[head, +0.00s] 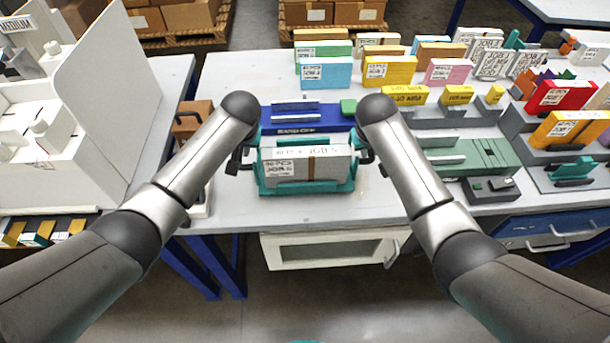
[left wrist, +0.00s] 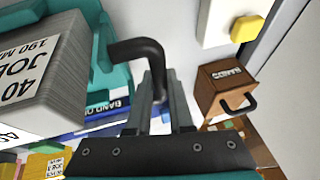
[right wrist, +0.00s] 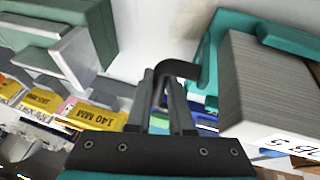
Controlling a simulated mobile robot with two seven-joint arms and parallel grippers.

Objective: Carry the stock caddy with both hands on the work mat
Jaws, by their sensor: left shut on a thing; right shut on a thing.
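The stock caddy (head: 310,187) is a teal tray with a black handle at each end. It carries a grey stack of sheets with white JOB 5 labels. It is level near the table's front edge; I cannot tell whether it touches the table. My left gripper (head: 240,160) is shut on its left handle (left wrist: 136,48). My right gripper (head: 368,157) is shut on its right handle (right wrist: 180,68). The caddy's teal end walls also show in the left wrist view (left wrist: 117,75) and the right wrist view (right wrist: 208,60). I cannot make out which surface is the work mat.
A green-grey fixture (head: 490,155) and a small grey device (head: 490,190) stand to the right. A brown box (head: 190,120) is at left. Labelled coloured stacks fill the back.

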